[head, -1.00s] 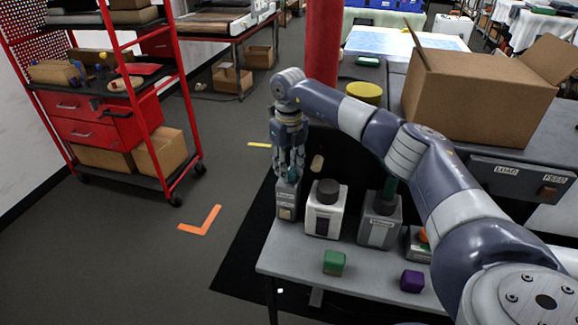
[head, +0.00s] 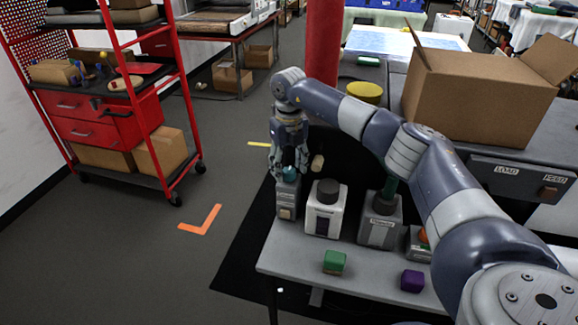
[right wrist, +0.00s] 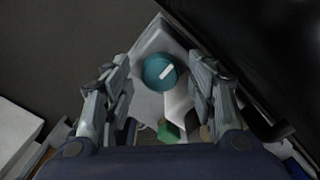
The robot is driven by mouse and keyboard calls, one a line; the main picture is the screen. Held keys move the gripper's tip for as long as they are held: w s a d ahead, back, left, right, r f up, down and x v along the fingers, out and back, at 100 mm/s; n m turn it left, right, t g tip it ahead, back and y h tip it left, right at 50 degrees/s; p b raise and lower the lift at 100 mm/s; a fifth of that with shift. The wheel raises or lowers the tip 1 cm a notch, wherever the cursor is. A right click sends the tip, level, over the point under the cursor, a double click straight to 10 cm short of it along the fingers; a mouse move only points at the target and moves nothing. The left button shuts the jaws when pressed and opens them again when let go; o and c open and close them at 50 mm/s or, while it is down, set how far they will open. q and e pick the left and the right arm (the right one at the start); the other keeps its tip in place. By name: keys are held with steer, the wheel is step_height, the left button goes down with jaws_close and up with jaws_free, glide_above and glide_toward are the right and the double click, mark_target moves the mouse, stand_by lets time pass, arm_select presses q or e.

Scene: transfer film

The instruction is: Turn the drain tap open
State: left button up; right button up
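A small grey box (head: 287,205) with a teal round knob (head: 290,173) on top stands at the left end of the low grey bench. In the right wrist view the teal knob (right wrist: 160,72) carries a white pointer line slanting up to the right. My right gripper (head: 284,168) points down at this knob. In the wrist view its fingers (right wrist: 161,76) are apart, one on each side of the knob, with gaps showing. I cannot read the box label well enough to tell which tap this is. My left gripper is out of view.
A white unit with a dark cap (head: 328,190) and a grey unit with a green top (head: 381,225) stand to the right. A green block (head: 334,262) and purple block (head: 412,281) lie in front. A tan cylinder (head: 317,163) is close beside my gripper.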

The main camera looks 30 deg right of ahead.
mark_target(288, 170)
steer(key=shift+r, duration=0.15)
step_height(288, 170, up, 12)
stand_by(0.5)
steer(key=shift+f, duration=0.2)
